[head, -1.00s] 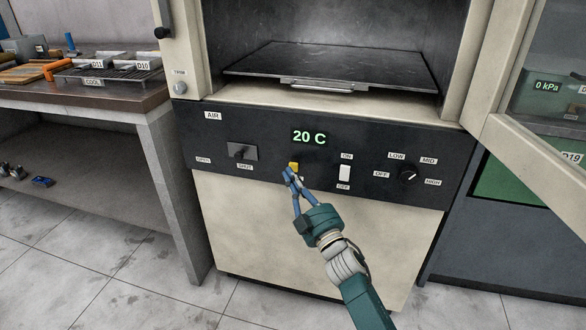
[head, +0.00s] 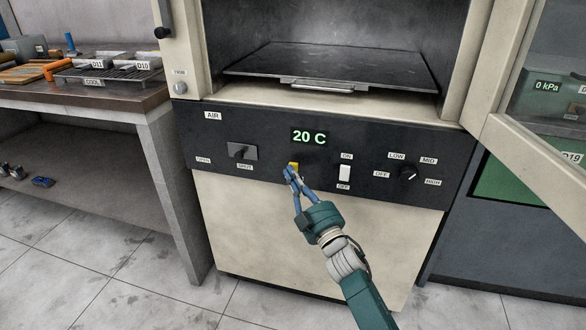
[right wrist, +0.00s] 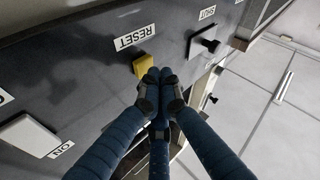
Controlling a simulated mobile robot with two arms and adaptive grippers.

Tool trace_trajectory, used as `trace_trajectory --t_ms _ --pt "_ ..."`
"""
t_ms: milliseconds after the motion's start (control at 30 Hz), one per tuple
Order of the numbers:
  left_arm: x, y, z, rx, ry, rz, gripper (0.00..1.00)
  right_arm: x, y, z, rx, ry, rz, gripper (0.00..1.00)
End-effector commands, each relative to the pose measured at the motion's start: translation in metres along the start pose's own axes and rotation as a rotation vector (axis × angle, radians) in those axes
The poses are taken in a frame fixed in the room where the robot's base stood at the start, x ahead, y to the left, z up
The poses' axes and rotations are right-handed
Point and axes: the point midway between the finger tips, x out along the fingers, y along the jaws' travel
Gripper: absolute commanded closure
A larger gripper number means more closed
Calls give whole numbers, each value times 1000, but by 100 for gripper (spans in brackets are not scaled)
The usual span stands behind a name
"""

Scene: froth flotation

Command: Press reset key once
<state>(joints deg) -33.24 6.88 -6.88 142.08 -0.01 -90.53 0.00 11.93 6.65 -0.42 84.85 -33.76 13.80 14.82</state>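The reset key is a small yellow square button (head: 294,165) on the dark control panel, below the green "20 C" display. In the right wrist view the yellow key (right wrist: 143,65) sits beside its upside-down RESET label (right wrist: 135,38). My right gripper (head: 290,173) is in front of the panel, its fingertips just below the key and overlapping its lower part. In the right wrist view its fingertips (right wrist: 160,88) are together, empty, at the key's edge. I cannot tell whether they touch it. My left gripper is not in view.
An ON/OFF rocker switch (head: 344,173) and a rotary knob (head: 408,175) are to the right of the key. The AIR lever plate (head: 243,152) is to the left. The oven's open door (head: 500,130) stands at the right. A bench (head: 130,98) is at the left.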

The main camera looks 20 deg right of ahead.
Motion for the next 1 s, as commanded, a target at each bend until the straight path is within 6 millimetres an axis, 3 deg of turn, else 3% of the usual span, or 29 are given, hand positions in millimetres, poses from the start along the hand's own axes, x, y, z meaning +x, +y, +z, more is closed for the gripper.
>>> trace_trajectory --t_ms 1000 --pt "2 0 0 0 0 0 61 6 4 4 0 0 0 100"
